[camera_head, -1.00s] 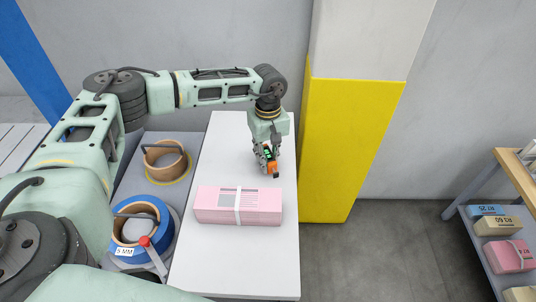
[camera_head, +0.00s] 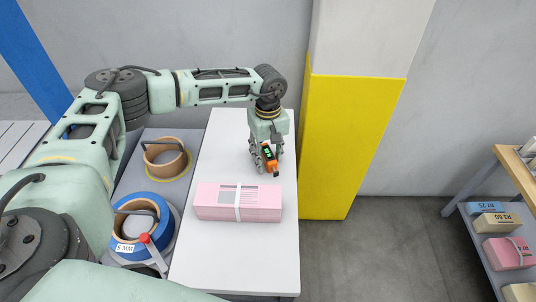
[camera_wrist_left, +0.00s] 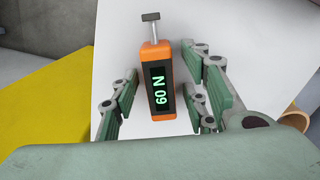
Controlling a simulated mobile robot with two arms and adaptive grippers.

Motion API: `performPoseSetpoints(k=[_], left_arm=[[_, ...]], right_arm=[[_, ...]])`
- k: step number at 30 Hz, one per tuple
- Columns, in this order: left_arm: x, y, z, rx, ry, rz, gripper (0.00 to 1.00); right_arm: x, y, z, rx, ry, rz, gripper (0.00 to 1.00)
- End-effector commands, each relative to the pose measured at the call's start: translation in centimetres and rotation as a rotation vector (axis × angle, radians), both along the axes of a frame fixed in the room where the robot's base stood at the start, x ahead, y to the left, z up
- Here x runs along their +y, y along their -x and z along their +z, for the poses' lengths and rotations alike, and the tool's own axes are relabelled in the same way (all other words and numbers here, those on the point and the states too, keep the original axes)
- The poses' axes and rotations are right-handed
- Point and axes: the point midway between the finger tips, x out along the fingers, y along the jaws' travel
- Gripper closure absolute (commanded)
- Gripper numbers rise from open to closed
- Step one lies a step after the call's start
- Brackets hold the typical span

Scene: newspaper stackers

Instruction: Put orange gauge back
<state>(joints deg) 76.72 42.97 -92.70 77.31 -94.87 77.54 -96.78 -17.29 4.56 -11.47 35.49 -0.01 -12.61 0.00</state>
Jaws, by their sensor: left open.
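The orange gauge (camera_head: 270,160) is at the far part of the white table (camera_head: 235,258), behind the pink bundle. In the left wrist view the orange gauge (camera_wrist_left: 158,82) shows a dark display reading 60 N and a grey T-shaped tip. My left gripper (camera_head: 266,166) points down over the table with its fingers around the gauge. In the left wrist view the left gripper (camera_wrist_left: 160,100) is open, with a finger on each side of the gauge and visible gaps between. My right gripper is not in view.
A pink strapped bundle (camera_head: 258,204) lies in front of the gauge. A yellow-based pillar (camera_head: 345,150) stands right. A shelf (camera_head: 480,240) with several bundles is far right.

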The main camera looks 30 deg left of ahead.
Motion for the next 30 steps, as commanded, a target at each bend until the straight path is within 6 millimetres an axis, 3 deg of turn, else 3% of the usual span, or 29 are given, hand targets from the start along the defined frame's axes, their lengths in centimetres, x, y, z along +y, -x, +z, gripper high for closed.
performPoseSetpoints(k=[5, 19, 30], left_arm=[[0.0, -0.2, 1.7, -0.005, 0.002, 0.001, 0.58], [0.2, -0.5, 10.8, -0.003, 0.001, 0.0, 0.58], [0.2, -0.5, 12.3, 0.0, 0.0, -0.001, 0.58]], right_arm=[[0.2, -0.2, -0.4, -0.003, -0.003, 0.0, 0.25], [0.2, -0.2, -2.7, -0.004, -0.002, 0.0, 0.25], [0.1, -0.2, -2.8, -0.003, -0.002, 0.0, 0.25]])
